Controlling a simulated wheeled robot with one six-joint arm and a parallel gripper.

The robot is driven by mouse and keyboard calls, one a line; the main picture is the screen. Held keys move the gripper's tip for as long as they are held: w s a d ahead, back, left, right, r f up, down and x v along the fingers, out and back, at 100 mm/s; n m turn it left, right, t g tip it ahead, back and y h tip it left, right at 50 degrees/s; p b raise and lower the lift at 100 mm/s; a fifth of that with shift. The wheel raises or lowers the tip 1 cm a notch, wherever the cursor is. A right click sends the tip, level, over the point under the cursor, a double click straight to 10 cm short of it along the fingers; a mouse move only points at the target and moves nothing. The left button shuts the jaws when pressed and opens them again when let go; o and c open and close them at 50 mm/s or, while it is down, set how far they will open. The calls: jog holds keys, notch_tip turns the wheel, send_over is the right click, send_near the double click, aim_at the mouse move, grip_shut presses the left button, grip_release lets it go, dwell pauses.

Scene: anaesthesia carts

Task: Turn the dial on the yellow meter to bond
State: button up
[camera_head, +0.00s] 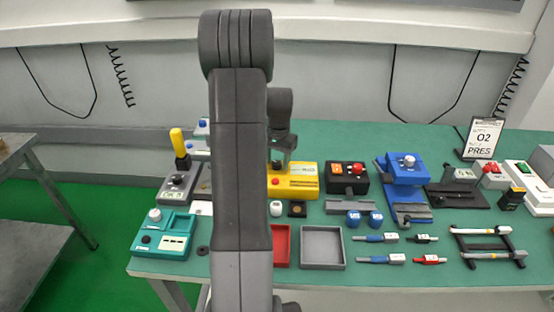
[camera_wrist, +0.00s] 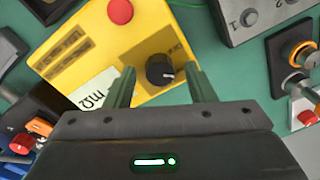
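The yellow meter (camera_head: 303,183) stands on the green table, partly hidden behind my arm in the head view. In the wrist view the meter (camera_wrist: 92,55) fills the upper left, with a red button (camera_wrist: 120,11) and a white ohm label (camera_wrist: 97,94). Its black dial (camera_wrist: 159,69) is near the meter's right end, with a small white mark on the dial's right side. The print by the dial is too small to read. My gripper (camera_wrist: 160,76) is open, one finger on each side of the dial, with visible gaps to it.
A black box with a red button (camera_head: 347,178) and a blue device (camera_head: 405,173) stand right of the meter. A grey device with a yellow handle (camera_head: 178,189) stands left. A red tray (camera_head: 281,246) and a grey tray (camera_head: 322,248) lie in front.

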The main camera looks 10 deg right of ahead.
aim_at(279, 163)
notch_tip(279, 163, up, 14)
jog(key=b, duration=0.1)
jog(key=shift+s+d, duration=0.2)
jog(key=shift+s, duration=0.05)
jog(key=shift+f, duration=0.1)
jog(key=f, duration=0.7)
jog(key=f+p, duration=0.1)
jog(key=f, duration=0.6)
jog(key=shift+w+a, duration=0.2)
jog(key=shift+r, duration=0.1)
